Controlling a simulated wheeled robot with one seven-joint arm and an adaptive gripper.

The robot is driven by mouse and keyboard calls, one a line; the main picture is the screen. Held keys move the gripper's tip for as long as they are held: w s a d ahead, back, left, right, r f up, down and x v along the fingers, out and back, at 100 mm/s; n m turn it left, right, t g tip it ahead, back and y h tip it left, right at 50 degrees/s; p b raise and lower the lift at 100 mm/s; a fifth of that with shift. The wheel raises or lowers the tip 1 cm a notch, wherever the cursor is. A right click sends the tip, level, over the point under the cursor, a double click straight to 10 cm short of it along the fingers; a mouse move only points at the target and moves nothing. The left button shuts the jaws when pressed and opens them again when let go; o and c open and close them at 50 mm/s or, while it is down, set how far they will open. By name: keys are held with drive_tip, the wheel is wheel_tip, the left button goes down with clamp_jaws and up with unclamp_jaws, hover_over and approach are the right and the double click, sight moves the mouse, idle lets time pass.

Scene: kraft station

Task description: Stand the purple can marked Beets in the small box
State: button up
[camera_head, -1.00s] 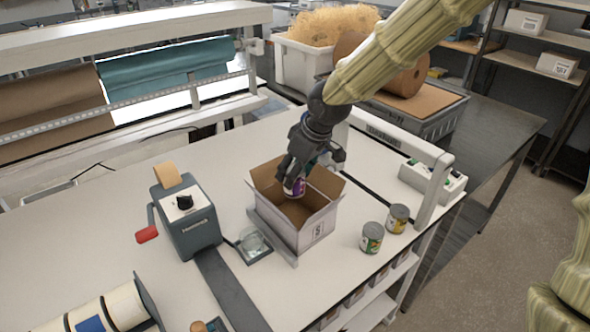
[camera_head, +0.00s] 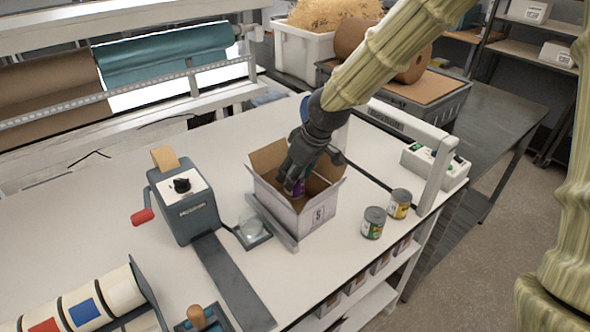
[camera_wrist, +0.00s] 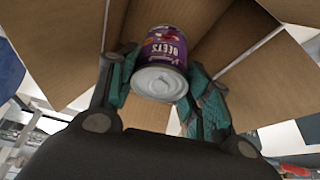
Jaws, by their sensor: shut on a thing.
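The purple can marked Beets (camera_wrist: 163,62) is between the fingers of my gripper (camera_wrist: 160,88) in the wrist view, with its grey end toward the camera. My gripper (camera_head: 292,185) is shut on it and reaches down into the small open box (camera_head: 311,218) in the head view. Only a little of the purple can (camera_head: 299,188) shows there, below the box's rim. The box's cardboard flaps stand up around the gripper. Whether the can touches the box floor cannot be told.
Two other cans, one (camera_head: 373,222) and another (camera_head: 399,204), stand right of the box. A grey dispenser with a red handle (camera_head: 183,205) and a small dish (camera_head: 252,231) stand left of it. A white frame (camera_head: 437,170) rises at the right edge.

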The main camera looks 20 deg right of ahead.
drive_tip(key=shift+f+b, duration=0.8)
drive_tip(key=shift+f, duration=1.1)
drive_tip(key=o, duration=1.2)
drive_tip(key=shift+r, duration=0.1)
drive_tip(key=shift+r+p, duration=6.85)
drive_tip(key=shift+r, duration=1.05)
